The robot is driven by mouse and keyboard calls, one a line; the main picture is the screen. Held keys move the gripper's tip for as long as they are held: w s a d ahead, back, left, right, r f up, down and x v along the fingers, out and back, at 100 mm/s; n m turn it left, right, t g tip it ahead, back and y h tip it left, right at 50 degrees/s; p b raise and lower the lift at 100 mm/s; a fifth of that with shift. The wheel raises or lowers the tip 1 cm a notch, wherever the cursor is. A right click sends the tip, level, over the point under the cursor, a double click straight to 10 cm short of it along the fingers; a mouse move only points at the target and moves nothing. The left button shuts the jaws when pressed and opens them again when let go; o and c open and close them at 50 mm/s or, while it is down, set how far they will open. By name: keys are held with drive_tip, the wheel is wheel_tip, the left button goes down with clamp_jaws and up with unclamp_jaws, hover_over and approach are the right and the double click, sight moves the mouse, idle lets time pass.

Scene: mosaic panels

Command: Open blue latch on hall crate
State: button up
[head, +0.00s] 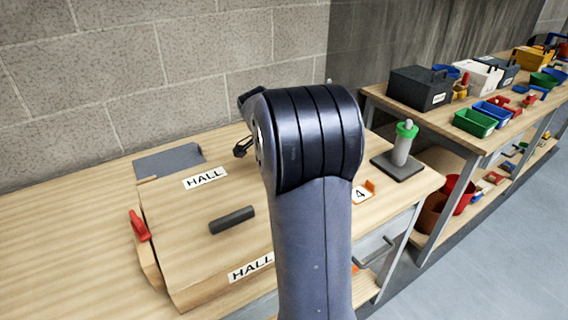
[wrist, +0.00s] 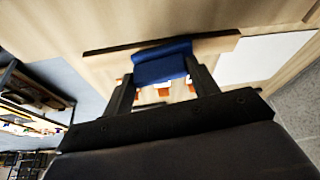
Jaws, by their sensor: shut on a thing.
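The wooden hall crate (head: 200,255) stands on the workbench with HALL labels on its top and front. A dark bar handle (head: 232,220) lies on its top. A red latch (head: 139,225) sticks up at its left side. In the wrist view the blue latch (wrist: 162,64) sits between the two fingers of my gripper (wrist: 165,82), which is shut on it. The latch is against the pale wooden face, by a dark slot or edge strip. In the head view my arm hides the blue latch and most of my gripper.
A green-topped white cylinder on a dark base (head: 402,145) stands right of my arm, near an orange holder with a 4 card (head: 363,192). A second bench on the right holds a black box (head: 420,88) and a green bin (head: 474,122). A block wall is behind.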

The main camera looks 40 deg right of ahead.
idle(0.4)
drive_tip(key=o, duration=1)
drive_tip(key=v, duration=1)
drive_tip(key=shift+r, duration=0.4)
drive_tip(key=shift+a+f, duration=0.1)
drive_tip(key=x, duration=1)
drive_tip(key=shift+f, duration=0.35)
